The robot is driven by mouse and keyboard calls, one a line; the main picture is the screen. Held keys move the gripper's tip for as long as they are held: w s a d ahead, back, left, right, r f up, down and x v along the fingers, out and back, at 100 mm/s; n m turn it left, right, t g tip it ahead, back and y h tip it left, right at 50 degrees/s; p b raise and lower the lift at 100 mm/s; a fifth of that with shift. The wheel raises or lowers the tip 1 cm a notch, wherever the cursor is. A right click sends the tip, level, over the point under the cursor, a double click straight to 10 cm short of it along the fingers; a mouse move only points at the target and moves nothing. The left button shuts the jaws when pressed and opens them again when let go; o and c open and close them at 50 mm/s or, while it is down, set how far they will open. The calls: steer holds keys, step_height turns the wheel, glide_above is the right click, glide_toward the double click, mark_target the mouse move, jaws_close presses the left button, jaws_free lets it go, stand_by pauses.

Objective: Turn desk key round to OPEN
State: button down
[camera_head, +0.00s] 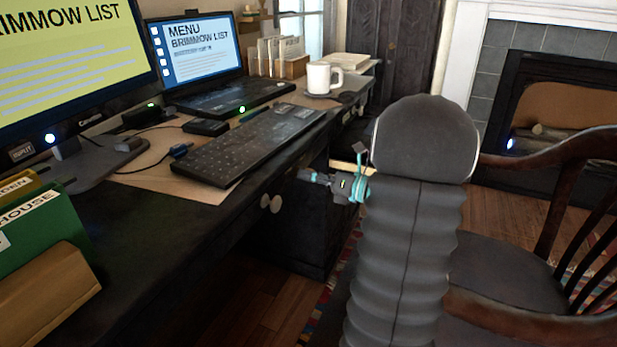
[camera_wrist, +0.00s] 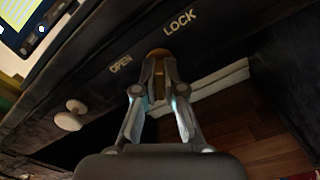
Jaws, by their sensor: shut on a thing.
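The desk key (camera_wrist: 159,88) shows in the wrist view as a narrow brass-coloured piece between my fingers, at a brass lock (camera_wrist: 158,52) on the dark desk front. My gripper (camera_wrist: 158,66) is shut on the key. The word OPEN (camera_wrist: 121,64) is left of the lock and the word LOCK (camera_wrist: 180,22) is above and to its right. The fingers hide most of the key, so I cannot tell which word it points to. In the head view my gripper (camera_head: 304,175) is at the desk front; the key is not discernible there.
A pale round knob (camera_wrist: 68,118) is left of my gripper. The desk top (camera_head: 150,213) holds a keyboard (camera_head: 250,143), a laptop (camera_head: 215,70) and a white mug (camera_head: 320,78). A wooden chair (camera_head: 500,262) stands close on the right. Some bare floor (camera_head: 245,295) shows below the desk.

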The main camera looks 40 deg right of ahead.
steer(key=n+b, duration=0.2)
steer(key=n, duration=0.2)
steer(key=shift+f, duration=0.2)
steer(key=n+b, duration=0.3)
steer(key=n, duration=0.1)
steer(key=shift+d, duration=0.1)
steer(key=n+b, duration=0.3)
steer(key=shift+n, duration=0.3)
steer(key=shift+r+n+b, duration=0.15)
steer(key=shift+n+b, duration=0.75)
steer(key=shift+n, duration=0.6)
steer(key=c, duration=1.3)
jaws_free()
steer(key=shift+d, duration=0.1)
